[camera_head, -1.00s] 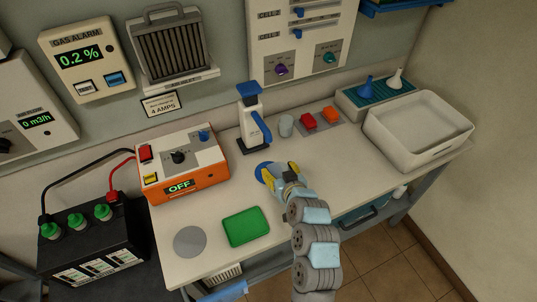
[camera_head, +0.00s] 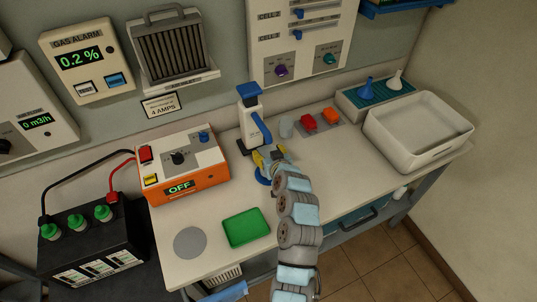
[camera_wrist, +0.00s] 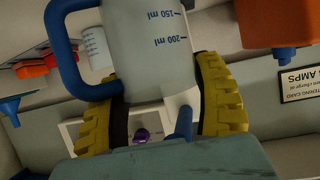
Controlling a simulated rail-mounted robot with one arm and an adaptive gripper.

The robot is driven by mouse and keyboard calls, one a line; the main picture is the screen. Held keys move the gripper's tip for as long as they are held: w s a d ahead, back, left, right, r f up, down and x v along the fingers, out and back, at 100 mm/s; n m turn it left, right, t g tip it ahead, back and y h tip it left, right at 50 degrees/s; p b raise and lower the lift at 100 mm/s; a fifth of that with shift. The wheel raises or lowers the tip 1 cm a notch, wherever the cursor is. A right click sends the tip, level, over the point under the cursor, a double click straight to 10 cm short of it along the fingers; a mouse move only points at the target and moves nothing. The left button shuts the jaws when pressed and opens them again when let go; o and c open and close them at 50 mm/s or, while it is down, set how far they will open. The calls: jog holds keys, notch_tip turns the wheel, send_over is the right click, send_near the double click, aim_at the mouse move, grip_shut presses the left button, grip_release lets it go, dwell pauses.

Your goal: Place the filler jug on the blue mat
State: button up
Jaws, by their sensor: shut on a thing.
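The filler jug (camera_head: 251,118) is white with a blue top and a blue handle. It stands upright at the back of the bench, right of the orange charger. My gripper (camera_head: 268,156) is at its lower body from the front. In the wrist view, my yellow finger pads are on both sides of the jug (camera_wrist: 150,50), which shows millilitre marks, and they are shut on it. Whether its base touches the bench cannot be told.
The orange charger (camera_head: 185,165) stands close on the left. A small clear beaker (camera_head: 286,126) and red and orange blocks (camera_head: 309,122) are close on the right. A green tray (camera_head: 246,228) and a grey disc (camera_head: 190,242) lie at the front. A white basin (camera_head: 418,130) stands right.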

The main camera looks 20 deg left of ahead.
jog(key=shift+f, duration=0.45)
jog(key=shift+f, duration=0.25)
jog(key=o, duration=1.3)
jog(key=shift+c, duration=0.2)
jog(key=shift+r, duration=0.15)
